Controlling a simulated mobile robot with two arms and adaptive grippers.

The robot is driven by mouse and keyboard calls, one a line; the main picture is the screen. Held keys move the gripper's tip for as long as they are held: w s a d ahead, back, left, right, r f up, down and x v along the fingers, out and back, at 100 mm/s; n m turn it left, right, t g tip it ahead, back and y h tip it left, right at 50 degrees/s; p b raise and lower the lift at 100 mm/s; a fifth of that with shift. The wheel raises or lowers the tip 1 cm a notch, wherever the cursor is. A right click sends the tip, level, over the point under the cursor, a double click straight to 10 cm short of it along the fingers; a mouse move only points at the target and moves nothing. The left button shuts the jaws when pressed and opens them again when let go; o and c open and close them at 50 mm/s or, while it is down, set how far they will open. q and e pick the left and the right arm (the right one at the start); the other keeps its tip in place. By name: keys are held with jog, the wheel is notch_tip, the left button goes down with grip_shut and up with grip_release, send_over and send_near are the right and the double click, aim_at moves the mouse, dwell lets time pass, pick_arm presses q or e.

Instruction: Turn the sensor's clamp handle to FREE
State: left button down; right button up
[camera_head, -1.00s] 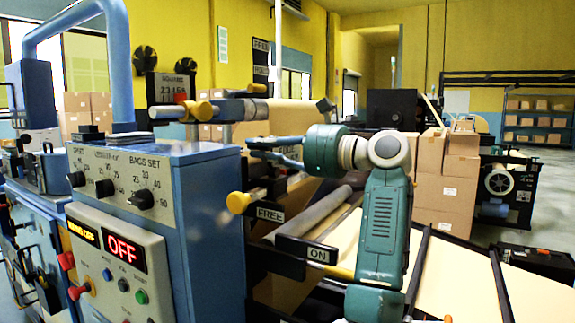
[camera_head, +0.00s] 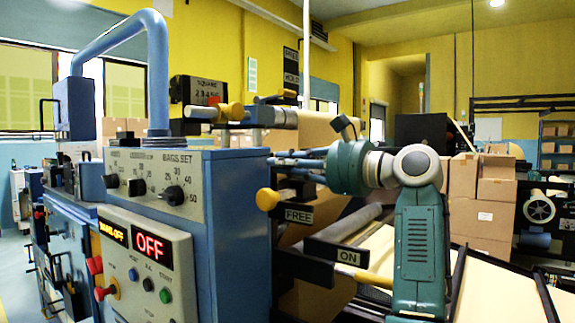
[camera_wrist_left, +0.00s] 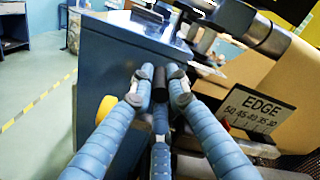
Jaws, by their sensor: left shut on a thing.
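My left gripper (camera_head: 272,166) reaches left from its teal wrist, above the yellow knob (camera_head: 267,199) and the FREE plate (camera_head: 298,214). In the left wrist view its blue fingers (camera_wrist_left: 160,82) are shut on a short black handle (camera_wrist_left: 160,84), which stands between the fingertips. In the head view the handle is hidden at the fingers. An upper FREE sign (camera_head: 290,55) sits above a HOLD sign (camera_head: 291,79) behind the machine's top bar. I cannot tell which sign the handle points to. My right gripper is not in view.
The blue control cabinet (camera_head: 235,185) stands left of the gripper, its display reading OFF. An ON plate (camera_head: 347,257) sits below the wrist. An EDGE scale plate (camera_wrist_left: 258,112) is right of the fingers in the wrist view. Cartons (camera_head: 480,200) stand behind my arm.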

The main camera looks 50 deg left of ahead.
pick_arm(q)
jog(key=shift+s+a+f, duration=0.1)
jog(key=shift+s, duration=0.05)
jog(key=c, duration=1.7)
grip_release()
jog(key=shift+s+a, duration=0.1)
jog(key=shift+a, duration=0.05)
jog(key=shift+s+a, duration=0.15)
jog(key=shift+a, duration=0.05)
jog(key=shift+d, duration=0.1)
jog(key=shift+w+d, duration=0.25)
jog(key=v, duration=1.1)
jog(key=shift+d, duration=0.2)
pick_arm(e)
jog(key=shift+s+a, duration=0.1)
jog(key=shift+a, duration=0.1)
pick_arm(q)
jog(key=shift+f, duration=0.1)
